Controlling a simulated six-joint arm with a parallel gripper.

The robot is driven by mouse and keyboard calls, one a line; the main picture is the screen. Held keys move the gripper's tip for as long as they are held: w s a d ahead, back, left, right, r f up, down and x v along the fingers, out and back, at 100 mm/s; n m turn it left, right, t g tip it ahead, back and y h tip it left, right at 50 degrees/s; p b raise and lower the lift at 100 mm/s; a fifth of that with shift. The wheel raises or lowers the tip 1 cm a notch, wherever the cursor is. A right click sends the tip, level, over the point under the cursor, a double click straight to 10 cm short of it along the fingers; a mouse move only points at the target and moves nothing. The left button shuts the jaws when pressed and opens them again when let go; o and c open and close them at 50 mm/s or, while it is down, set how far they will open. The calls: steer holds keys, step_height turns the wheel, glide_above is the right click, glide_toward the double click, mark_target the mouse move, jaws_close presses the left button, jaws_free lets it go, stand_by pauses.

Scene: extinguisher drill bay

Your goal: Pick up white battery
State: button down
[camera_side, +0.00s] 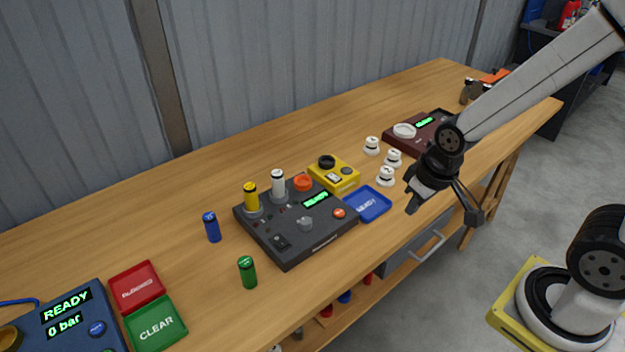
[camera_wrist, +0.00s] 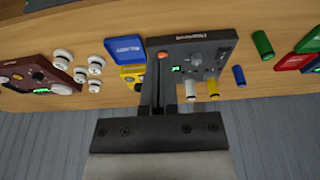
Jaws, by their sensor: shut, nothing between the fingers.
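The white battery (camera_side: 278,184) stands upright in the dark charger box (camera_side: 295,250), beside the yellow battery (camera_side: 251,196), which also stands in it. In the wrist view the white battery (camera_wrist: 190,91) shows just right of my fingers, with the yellow battery (camera_wrist: 213,89) further right. My gripper (camera_side: 412,203) hangs right of the blue tray, near the table's front edge, well away from the white battery. In the wrist view my gripper (camera_wrist: 158,62) is shut and empty.
A blue battery (camera_side: 211,227) and a green battery (camera_side: 247,272) stand left of the charger. A yellow device (camera_side: 334,172), a blue tray (camera_side: 368,204) and several white knobs (camera_side: 386,176) lie to its right. Red (camera_side: 136,286) and green (camera_side: 156,322) trays sit at front left.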

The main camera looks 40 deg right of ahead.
steer(key=shift+c, duration=0.7)
jaws_free()
steer(key=n+t+y, duration=0.6)
steer(key=t, duration=0.2)
glide_above(278, 185)
steer(key=s+d, duration=0.4)
steer(key=d, duration=0.1)
step_height(278, 185, down, 8)
steer(key=shift+w+a+f+n+y, duration=0.4)
steer(key=shift+w+a+f, duration=0.1)
steer(key=shift+a, duration=0.1)
